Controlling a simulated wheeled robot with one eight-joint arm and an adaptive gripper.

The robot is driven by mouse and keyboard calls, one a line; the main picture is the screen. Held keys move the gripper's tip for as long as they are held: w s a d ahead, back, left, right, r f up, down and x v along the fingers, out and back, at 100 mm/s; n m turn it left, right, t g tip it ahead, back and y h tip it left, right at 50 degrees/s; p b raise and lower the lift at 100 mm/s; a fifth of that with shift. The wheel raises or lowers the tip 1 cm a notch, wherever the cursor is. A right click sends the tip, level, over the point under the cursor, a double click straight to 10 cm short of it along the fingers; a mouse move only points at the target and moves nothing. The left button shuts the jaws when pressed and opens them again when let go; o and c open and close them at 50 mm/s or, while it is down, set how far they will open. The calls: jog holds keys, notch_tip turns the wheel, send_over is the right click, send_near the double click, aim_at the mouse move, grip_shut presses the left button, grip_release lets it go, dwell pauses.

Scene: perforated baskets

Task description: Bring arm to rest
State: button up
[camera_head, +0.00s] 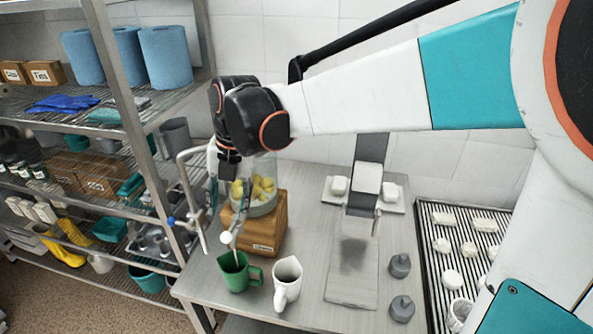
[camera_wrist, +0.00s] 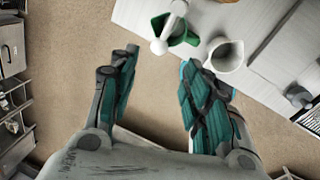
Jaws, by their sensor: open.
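My gripper (camera_wrist: 160,88) is open and empty, with its two teal fingers well apart in the wrist view. In the head view, my arm reaches left across the counter, and the gripper hangs beside the glass jar of yellow pieces (camera_head: 263,188), partly hidden by a metal pipe. The green mug (camera_head: 236,272) and the white mug (camera_head: 288,282) stand below it on the counter. Both mugs also show at the top of the wrist view, the green one (camera_wrist: 186,36) behind a white-tipped rod and the white one (camera_wrist: 226,56) beside the right finger.
A wire shelf rack (camera_head: 125,95) with blue rolls, boxes and containers stands close at the left. A wooden block (camera_head: 262,235) supports the jar. A metal device (camera_head: 355,265) sits mid-counter, near two grey weights (camera_head: 400,265). A ribbed tray (camera_head: 433,300) with white pieces is at the right.

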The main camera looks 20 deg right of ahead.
jog(key=shift+s+d+r, duration=0.1)
jog(key=shift+s+r, duration=0.05)
jog(key=shift+r, duration=0.3)
jog(key=shift+s+d+r, duration=0.1)
jog(key=shift+r, duration=0.35)
jog(key=s+d+f+m+t+b, duration=0.2)
jog(key=s+d+m, duration=0.2)
jog(key=m, duration=0.6)
jog(key=s+d+f+m+t+h+b, duration=0.1)
jog(key=s+d+f+m+t+b, duration=0.1)
jog(key=s+m, duration=0.4)
jog(key=s+d+f+m+t+h+b, duration=0.1)
jog(key=s+d+m, duration=0.5)
jog(key=m, duration=0.9)
notch_tip(320, 180, down, 3)
jog(key=shift+d+r+t+b, duration=0.1)
jog(key=shift+d+t+b, duration=0.35)
jog(key=shift+t+b, duration=0.45)
